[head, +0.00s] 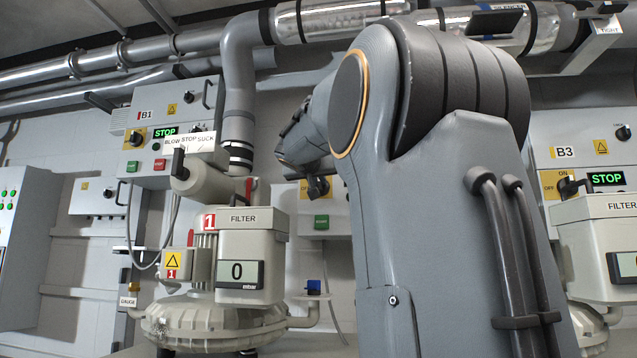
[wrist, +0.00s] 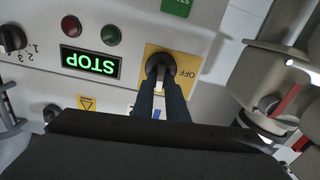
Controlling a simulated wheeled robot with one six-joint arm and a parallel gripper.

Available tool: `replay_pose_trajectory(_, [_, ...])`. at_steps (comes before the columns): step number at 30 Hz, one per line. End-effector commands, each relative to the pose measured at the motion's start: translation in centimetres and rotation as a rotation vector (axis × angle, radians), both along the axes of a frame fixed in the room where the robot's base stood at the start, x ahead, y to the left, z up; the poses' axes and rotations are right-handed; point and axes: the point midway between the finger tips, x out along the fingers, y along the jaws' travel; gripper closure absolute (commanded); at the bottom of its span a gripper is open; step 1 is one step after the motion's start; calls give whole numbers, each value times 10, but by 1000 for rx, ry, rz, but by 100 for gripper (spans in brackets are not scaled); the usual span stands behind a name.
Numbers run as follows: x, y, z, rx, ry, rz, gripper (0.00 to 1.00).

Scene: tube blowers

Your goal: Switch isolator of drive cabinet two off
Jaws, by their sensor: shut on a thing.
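In the wrist view, which shows the panel upside down, my gripper (wrist: 162,92) is shut on the black isolator handle (wrist: 159,66). The handle sits on a yellow plate (wrist: 189,66) with OFF readable on its right side; my fingers cover part of the plate. A green STOP display (wrist: 91,62) is lit on the same panel. In the head view, my arm hides most of the middle cabinet (head: 308,224); part of its yellow plate (head: 304,190) shows beside a dark handle. Its number is not visible, and the exact handle angle is hard to tell.
Cabinet B1 (head: 148,118) stands left and cabinet B3 (head: 585,140) right, both showing STOP. A blower with a filter box (head: 252,230) stands in front to the left, another filter box (head: 603,222) at right. Pipes run overhead.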

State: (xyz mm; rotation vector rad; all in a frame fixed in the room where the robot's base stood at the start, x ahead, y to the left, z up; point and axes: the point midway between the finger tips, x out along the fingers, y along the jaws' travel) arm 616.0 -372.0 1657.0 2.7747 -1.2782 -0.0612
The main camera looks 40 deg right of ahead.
Motion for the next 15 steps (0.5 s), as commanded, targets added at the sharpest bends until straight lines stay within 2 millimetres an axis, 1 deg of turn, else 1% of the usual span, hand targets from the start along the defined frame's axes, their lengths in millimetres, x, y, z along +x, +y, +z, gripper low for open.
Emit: replay_pose_trajectory(15, [5,4,-3,-292,341,0,100])
